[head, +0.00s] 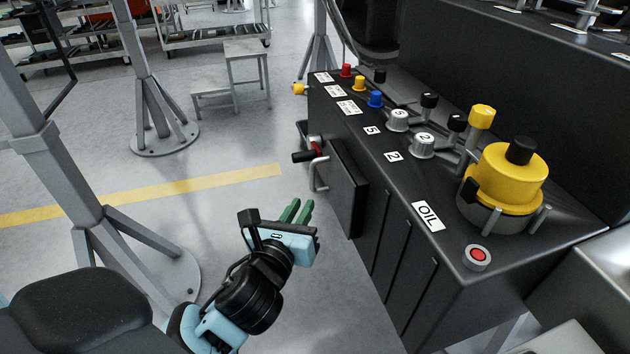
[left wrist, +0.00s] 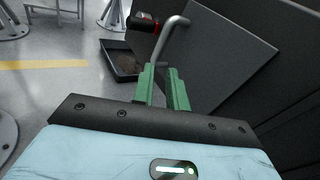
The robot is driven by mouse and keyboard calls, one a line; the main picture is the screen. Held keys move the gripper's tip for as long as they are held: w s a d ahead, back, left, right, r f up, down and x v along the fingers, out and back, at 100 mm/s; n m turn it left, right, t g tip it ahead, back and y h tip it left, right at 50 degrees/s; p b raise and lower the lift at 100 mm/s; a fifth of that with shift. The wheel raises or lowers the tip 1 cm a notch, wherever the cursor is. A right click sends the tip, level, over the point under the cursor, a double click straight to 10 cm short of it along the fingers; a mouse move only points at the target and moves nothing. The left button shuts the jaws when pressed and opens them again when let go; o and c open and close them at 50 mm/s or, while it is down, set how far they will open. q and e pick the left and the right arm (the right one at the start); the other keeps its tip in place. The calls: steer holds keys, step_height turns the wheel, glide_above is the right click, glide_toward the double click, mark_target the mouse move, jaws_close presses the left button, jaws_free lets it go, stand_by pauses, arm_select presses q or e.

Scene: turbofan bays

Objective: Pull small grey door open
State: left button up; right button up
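The small dark grey door (head: 347,188) is on the side of the black console, with a bent grey bar handle (head: 317,175) on its face. It stands out from the console side; I cannot tell if it is ajar. The left wrist view shows the door (left wrist: 222,50) and its handle (left wrist: 168,38) just beyond my fingers. My left gripper (head: 298,206) has its green fingers apart with nothing between them. It is below and left of the handle, seemingly short of touching it. It also shows in the left wrist view (left wrist: 163,80). My right gripper is not in view.
A red and black lever (head: 308,153) is close above the handle. A dark tray (left wrist: 120,60) is beyond it. The black console (head: 450,285) carries knobs and a yellow cap (head: 510,175). A grey post (head: 60,165) stands at left. Floor between them is clear.

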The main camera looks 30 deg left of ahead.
mark_target(311, 174)
arm_select(q)
steer(key=shift+m+t+y, duration=0.3)
steer(key=shift+m, duration=0.5)
steer(key=shift+w+a+r+b, duration=0.2)
steer(key=shift+w+a+r, duration=0.2)
steer(key=shift+w, duration=1)
steer(key=shift+w+a+r+b, duration=0.15)
steer(key=shift+w+a+r, duration=0.25)
steer(key=shift+w, duration=1)
steer(key=shift+w+a+r+b, duration=0.2)
steer(key=shift+w+a+r, duration=0.15)
steer(key=shift+w, duration=1.05)
jaws_close()
steer(key=shift+s+a, duration=0.1)
